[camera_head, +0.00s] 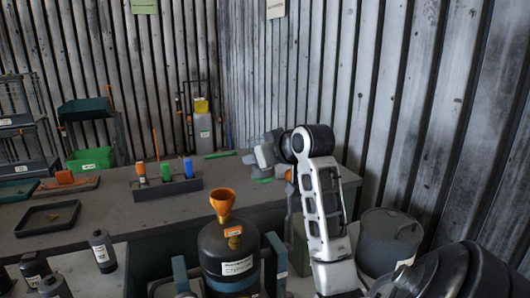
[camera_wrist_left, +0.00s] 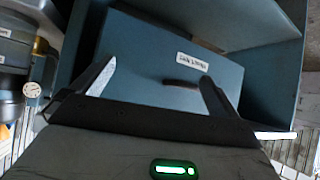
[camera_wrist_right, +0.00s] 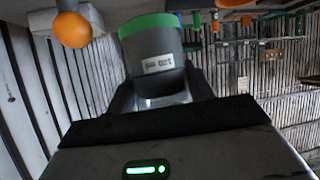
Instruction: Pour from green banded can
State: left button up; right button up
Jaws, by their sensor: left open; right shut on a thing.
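My right gripper (camera_wrist_right: 157,97) is shut on a grey can with a green band (camera_wrist_right: 155,55), labelled 100 ml. In the head view the can (camera_head: 262,160) is held above the bench, beyond and to the right of the orange funnel (camera_head: 222,203), apart from it. Its green end points down there; its contents are hidden. The funnel stands on a dark round vessel (camera_head: 228,258) with a label and an orange tag. My left gripper (camera_wrist_left: 158,90) is open and empty, in front of a blue-grey panel (camera_wrist_left: 150,50) with a label; it is not clear in the head view.
A rack (camera_head: 168,187) with orange, green and blue items stands on the bench. A dark tray (camera_head: 30,229) lies at left. Several dark labelled cans (camera_head: 101,250) stand at lower left. A grey lidded drum (camera_head: 388,243) stands at right, near my right arm.

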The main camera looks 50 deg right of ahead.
jog(key=shift+n+g+h, duration=0.4)
jog(key=shift+n+h, duration=0.3)
jog(key=shift+n, duration=0.2)
jog(key=a+f, duration=0.1)
jog(key=w+a+f, duration=0.2)
jog(key=a, duration=0.1)
dwell(0.7)
jog(key=shift+a+f+n, duration=0.1)
jog(key=shift+f+n, duration=0.2)
jog(key=shift+f, duration=0.15)
jog(key=shift+h, duration=0.3)
jog(key=shift+f+n+g, duration=0.25)
jog(key=shift+n+g, duration=0.05)
jog(key=shift+h, duration=0.3)
jog(key=shift+s+f+n, duration=0.1)
jog(key=shift+n, duration=0.2)
